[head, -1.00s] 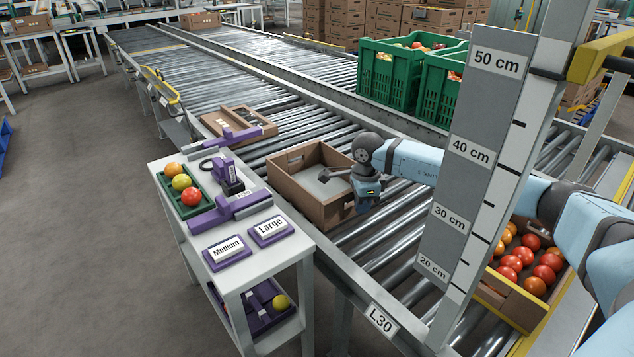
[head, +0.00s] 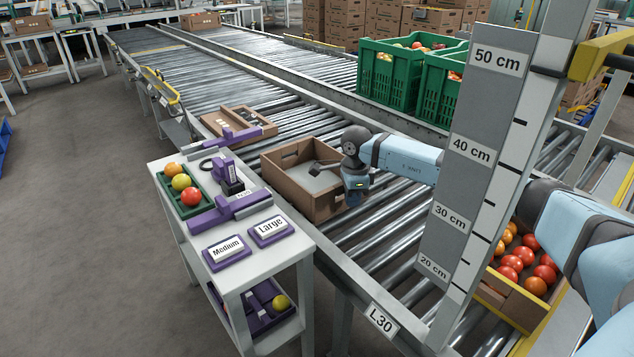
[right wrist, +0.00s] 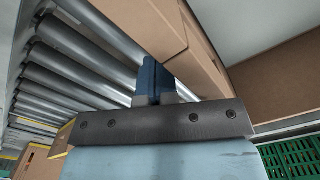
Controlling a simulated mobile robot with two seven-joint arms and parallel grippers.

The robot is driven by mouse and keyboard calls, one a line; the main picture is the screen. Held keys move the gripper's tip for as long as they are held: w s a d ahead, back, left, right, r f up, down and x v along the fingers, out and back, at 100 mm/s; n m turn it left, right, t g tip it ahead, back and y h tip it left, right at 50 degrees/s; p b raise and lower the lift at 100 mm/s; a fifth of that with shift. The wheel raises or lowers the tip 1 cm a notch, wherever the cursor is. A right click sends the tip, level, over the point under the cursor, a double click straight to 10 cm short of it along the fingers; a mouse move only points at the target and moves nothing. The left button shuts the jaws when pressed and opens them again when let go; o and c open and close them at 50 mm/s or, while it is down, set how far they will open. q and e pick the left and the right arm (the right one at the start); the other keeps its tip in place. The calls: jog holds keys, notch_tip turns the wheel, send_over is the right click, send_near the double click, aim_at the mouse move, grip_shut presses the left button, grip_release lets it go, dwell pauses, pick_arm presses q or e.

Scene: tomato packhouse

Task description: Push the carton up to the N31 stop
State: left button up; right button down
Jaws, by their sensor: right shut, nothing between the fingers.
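An open, empty-looking brown carton (head: 298,196) sits on the roller conveyor beside the white side table. My right gripper (head: 354,200) is low at the carton's right-hand wall, on its outer side. In the right wrist view its blue fingers (right wrist: 152,80) are closed together with nothing between them, right beside the carton wall (right wrist: 165,35). I cannot tell for certain whether they touch it. My left gripper is not in view. I cannot make out any sign reading N31; the readable conveyor label is L30 (head: 381,319).
Another shallow carton (head: 222,122) lies farther up the same rollers. A height gauge (head: 462,170) and a tomato carton (head: 508,298) are at right. Green crates (head: 388,88) stand on the far lane.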

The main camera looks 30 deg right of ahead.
jog(key=shift+w+a+b, duration=0.1)
jog(key=shift+w+b, duration=0.25)
jog(key=shift+w, duration=1.05)
jog(key=w, duration=0.3)
jog(key=shift+w+a+b, duration=0.15)
jog(key=shift+b, duration=0.15)
jog(key=w, duration=0.5)
jog(key=shift+a, duration=0.25)
jog(key=shift+w+d, duration=0.2)
jog(key=shift+w, duration=0.1)
jog(key=shift+a, duration=0.1)
jog(key=shift+w, duration=0.15)
